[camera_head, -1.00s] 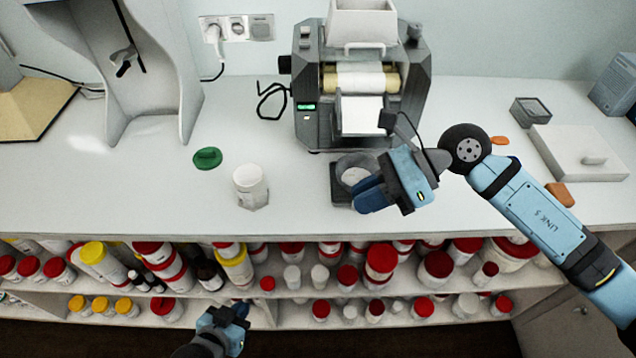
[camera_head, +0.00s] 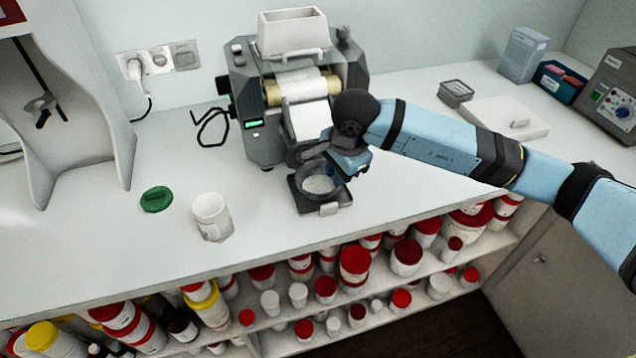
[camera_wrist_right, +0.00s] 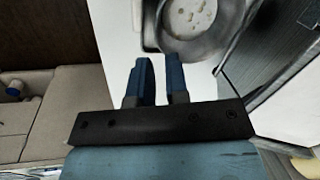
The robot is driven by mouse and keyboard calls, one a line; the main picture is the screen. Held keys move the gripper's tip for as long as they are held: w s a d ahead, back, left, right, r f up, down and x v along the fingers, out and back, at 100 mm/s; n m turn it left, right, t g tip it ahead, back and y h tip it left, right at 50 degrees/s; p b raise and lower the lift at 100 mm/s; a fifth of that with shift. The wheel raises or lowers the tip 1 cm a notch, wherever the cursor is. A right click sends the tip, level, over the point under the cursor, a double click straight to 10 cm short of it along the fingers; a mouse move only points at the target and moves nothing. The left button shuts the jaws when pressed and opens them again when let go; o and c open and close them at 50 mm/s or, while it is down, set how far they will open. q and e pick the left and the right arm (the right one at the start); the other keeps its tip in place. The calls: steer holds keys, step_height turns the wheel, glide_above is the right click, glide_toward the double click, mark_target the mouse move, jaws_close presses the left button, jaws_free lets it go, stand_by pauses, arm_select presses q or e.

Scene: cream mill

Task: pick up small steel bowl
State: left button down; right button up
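The small steel bowl (camera_head: 343,189) sits on a dark square stand (camera_head: 302,199) in front of the mill. Its inside looks pale at the bottom. The right wrist view shows the bowl (camera_wrist_right: 228,40) at the top, with dark spots on its pale bottom. My right gripper (camera_head: 338,166) is at the far right side of the bowl, close to its rim, partly hidden by my wrist. In the right wrist view its two blue fingers (camera_wrist_right: 161,62) are apart with nothing seen held between them. Their tips are near the rim; contact cannot be told. My left gripper is out of view.
The grey mill (camera_head: 255,110) stands right behind the bowl. A white jar (camera_head: 212,217) and green lid (camera_head: 157,199) are to the left. A white slab (camera_head: 500,118) lies to the right. Shelves of jars (camera_head: 355,262) are below the counter edge.

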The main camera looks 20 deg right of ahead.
mark_target(332, 194)
steer(key=shift+w+f, duration=0.1)
steer(key=shift+f, duration=0.45)
steer(key=f, duration=0.2)
steer(key=w+f+p, duration=0.1)
steer(key=f, duration=0.2)
steer(key=shift+w+a, duration=0.1)
steer(key=shift+a, duration=0.05)
jaws_close()
